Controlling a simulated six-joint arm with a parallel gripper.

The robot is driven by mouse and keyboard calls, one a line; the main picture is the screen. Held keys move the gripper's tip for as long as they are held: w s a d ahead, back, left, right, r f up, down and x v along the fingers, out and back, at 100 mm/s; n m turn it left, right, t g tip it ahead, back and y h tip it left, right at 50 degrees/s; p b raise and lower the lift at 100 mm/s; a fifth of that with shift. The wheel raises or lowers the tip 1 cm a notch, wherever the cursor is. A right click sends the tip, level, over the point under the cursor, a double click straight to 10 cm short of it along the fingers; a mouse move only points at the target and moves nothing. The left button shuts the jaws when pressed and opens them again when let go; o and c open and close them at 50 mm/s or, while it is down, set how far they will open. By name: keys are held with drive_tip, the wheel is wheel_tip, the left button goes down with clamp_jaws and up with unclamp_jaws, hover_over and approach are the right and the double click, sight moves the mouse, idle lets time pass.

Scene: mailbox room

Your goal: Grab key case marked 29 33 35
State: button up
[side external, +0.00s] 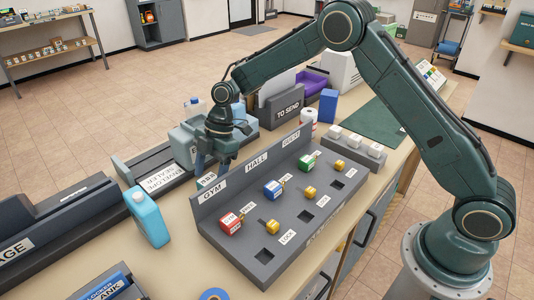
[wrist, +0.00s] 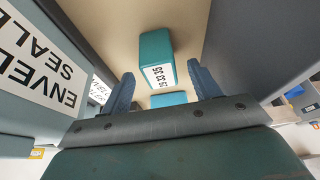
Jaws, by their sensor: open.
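The teal key case (wrist: 156,46) with a white label reading 29 33 35 lies on the table in the wrist view, ahead of my gripper and between the lines of its fingers. In the side view its top (side external: 207,180) shows just behind the grey key board, partly hidden. A second small teal piece (wrist: 168,98) shows nearer the gripper; I cannot tell what it is. My gripper (wrist: 163,85) is open and empty, pointing down. In the side view my gripper (side external: 213,162) hangs above the case, beside the board's back edge.
The grey board (side external: 200,207) marked GYM, HALL and GUEST holds coloured key tags in front. The envelope sealer (side external: 162,180) stands close on the left, leaving a narrow gap. A light-blue bottle (side external: 147,217) stands left of the board. The TO SEND box (side external: 287,106) is behind.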

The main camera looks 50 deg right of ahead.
sight(208, 179)
drive_tip(key=shift+x, duration=2.15)
drive_tip(key=c, duration=1.1)
drive_tip(key=shift+r, duration=0.1)
drive_tip(key=shift+r, duration=0.15)
wheel_tip(208, 179, up, 20)
